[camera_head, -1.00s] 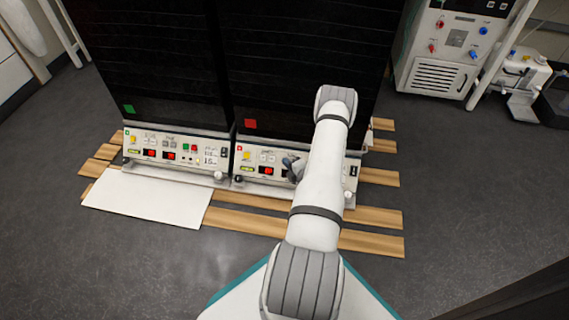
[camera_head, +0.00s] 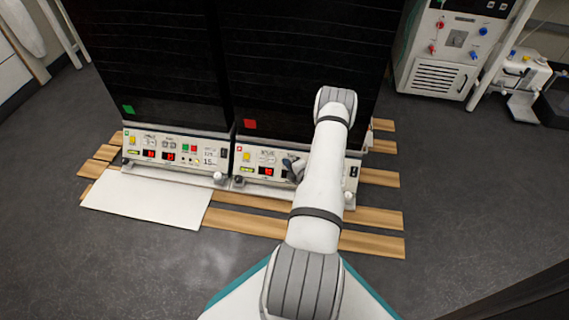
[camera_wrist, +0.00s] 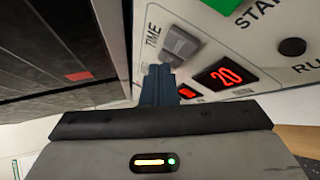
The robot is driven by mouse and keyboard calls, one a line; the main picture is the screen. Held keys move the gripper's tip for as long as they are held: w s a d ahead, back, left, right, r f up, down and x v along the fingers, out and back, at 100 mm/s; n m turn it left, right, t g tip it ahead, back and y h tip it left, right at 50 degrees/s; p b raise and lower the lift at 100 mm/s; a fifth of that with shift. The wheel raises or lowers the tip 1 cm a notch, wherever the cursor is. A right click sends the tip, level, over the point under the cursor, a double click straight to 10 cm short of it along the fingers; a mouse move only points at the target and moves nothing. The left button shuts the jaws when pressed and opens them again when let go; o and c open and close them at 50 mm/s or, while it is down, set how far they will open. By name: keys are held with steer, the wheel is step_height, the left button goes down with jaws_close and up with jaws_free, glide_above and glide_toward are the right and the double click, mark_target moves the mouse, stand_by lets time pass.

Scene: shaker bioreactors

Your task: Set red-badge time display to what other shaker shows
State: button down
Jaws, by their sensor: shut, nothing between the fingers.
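The red-badge shaker, with its red badge (camera_head: 249,124), stands on the right in the head view. In the wrist view, its panel shows a grey rocker key (camera_wrist: 180,45) under the word TIME and a red display (camera_wrist: 226,77) reading 20. A second red display (camera_wrist: 187,92) is mostly hidden by my fingers. My gripper (camera_wrist: 157,68) is shut and empty, its tips at the near end of the TIME key; I cannot tell whether they touch. The green-badge shaker (camera_head: 128,109) stands on the left. Its two red displays (camera_head: 159,155) are too small to read surely.
My arm hides the right part of the red-badge panel in the head view. Wooden slats (camera_head: 245,222) and a white board (camera_head: 150,200) lie before the shakers. A white machine with coloured knobs (camera_head: 452,50) stands at the back right. The floor at left is clear.

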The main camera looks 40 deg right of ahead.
stand_by(0.4)
steer(key=shift+s+a+r+p, duration=0.4)
steer(key=shift+a+r+p, duration=0.1)
steer(key=shift+p, duration=0.1)
steer(key=s+a+r+p, duration=0.2)
steer(key=r+p, duration=0.1)
steer(key=shift+s+a+r, duration=0.2)
steer(key=shift+a, duration=0.2)
stand_by(0.7)
